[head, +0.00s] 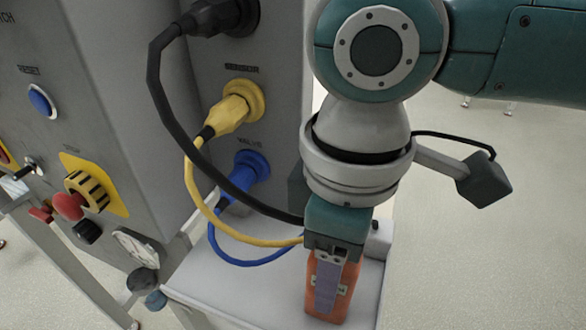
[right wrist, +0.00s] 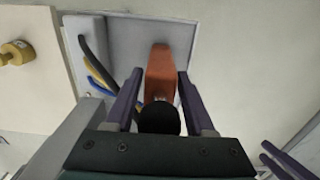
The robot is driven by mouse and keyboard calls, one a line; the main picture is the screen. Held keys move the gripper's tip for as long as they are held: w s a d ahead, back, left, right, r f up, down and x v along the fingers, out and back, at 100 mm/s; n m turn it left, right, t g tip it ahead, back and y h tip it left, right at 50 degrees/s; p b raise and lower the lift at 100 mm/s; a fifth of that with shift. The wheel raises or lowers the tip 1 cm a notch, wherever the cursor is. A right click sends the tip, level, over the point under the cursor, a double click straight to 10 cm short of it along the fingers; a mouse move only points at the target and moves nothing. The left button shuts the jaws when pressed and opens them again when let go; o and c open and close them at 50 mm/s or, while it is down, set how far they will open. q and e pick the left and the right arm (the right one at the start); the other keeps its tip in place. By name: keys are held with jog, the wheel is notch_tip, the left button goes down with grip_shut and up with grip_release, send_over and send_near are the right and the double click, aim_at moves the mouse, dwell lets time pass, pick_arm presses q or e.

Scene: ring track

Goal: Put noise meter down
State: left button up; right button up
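The noise meter (head: 341,298) has an orange body and stands on the pale shelf (head: 366,307) in front of the machine panel. In the right wrist view its orange body (right wrist: 160,68) and round black tip (right wrist: 159,118) show between my right fingers. My right gripper (head: 325,290) points down from above, with one purple finger in front of the meter. In the right wrist view the right gripper (right wrist: 160,80) has a finger on each side of the meter, with narrow gaps. My left gripper (right wrist: 264,150) shows at the lower right edge of that view, its two fingers parted and empty.
The grey panel carries black, yellow (head: 231,110) and blue (head: 245,172) plugs. Their cables loop down beside my right gripper. A red knob (head: 69,205), a blue button (head: 40,100) and a gauge (head: 134,248) sit at left. Open floor lies to the right.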

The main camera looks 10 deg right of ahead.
jog(key=shift+o, duration=1)
notch_tip(320, 180, up, 11)
jog(key=shift+r+p, duration=0.15)
jog(key=shift+p, duration=0.65)
jog(key=shift+r, duration=0.55)
jog(key=shift+o, duration=0.3)
dwell(0.4)
